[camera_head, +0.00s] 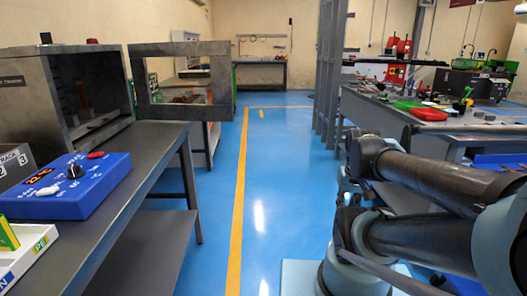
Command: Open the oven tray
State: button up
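The oven (35,115) is a dark grey metal box on a grey workbench at the left. Its door (141,82), a metal frame with a window, stands swung open to the right. Inside the cavity, a low grey tray-like surface (98,124) shows near the bottom; I cannot tell how far it is pulled out. My arm's dark links and grey-green joints fill the lower right, well apart from the oven. My gripper cannot be made out in this view.
The grey workbench (128,185) holds a blue control box (100,192) with knobs in front of the oven. A blue floor (285,170) with a yellow line runs clear down the middle. A cluttered table (380,112) stands at the right, beyond my arm.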

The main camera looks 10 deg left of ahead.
aim_at(78, 125)
jog(key=i, duration=4.3)
jog(key=u, duration=3.8)
